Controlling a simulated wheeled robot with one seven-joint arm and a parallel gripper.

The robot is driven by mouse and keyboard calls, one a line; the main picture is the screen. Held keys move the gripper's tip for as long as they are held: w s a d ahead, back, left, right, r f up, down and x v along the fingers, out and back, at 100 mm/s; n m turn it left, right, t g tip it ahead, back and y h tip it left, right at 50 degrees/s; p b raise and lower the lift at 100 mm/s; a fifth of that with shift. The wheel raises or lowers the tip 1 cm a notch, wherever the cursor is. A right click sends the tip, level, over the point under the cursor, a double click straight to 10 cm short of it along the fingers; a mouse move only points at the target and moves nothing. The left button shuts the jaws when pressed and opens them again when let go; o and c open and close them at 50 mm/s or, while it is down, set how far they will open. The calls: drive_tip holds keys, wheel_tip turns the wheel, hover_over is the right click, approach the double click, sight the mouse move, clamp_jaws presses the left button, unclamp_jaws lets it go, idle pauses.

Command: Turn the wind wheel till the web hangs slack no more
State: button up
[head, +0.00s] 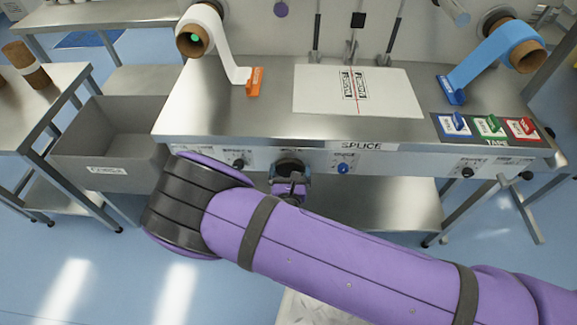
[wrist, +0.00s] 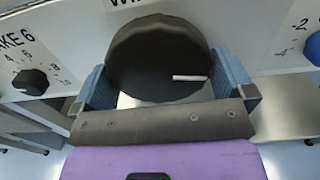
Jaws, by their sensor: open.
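The wind wheel is a large black round knob (wrist: 157,55) on the front panel, with a white mark pointing right; the label above it is cut off. It also shows in the head view (head: 288,166), partly hidden by my gripper. My gripper (wrist: 162,78) is open, with one blue-grey finger on each side of the knob; I cannot tell whether they touch it. In the head view my gripper (head: 289,179) is at the panel. A white web (head: 228,58) runs from the left roll to an orange clamp (head: 255,81). A blue web (head: 480,62) runs from the right roll to a blue clamp (head: 451,90).
Smaller knobs sit beside the wheel: a black one (wrist: 30,82) at left and a blue one (head: 343,168) at right. A white splice sheet (head: 320,95) lies on the bench. A grey bin (head: 105,150) stands left. Tape holders (head: 487,126) sit at the bench's right.

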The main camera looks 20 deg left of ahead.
drive_tip(key=c, duration=0.6)
drive_tip(key=shift+o, duration=0.2)
drive_tip(key=shift+m, duration=0.3)
drive_tip(key=m, duration=0.3)
drive_tip(key=shift+a, duration=0.1)
drive_tip(key=m, duration=0.5)
drive_tip(key=shift+a, duration=0.1)
drive_tip(key=m, duration=0.5)
drive_tip(key=shift+r, duration=0.15)
drive_tip(key=m, duration=0.6)
drive_tip(key=shift+s+a+r, duration=0.1)
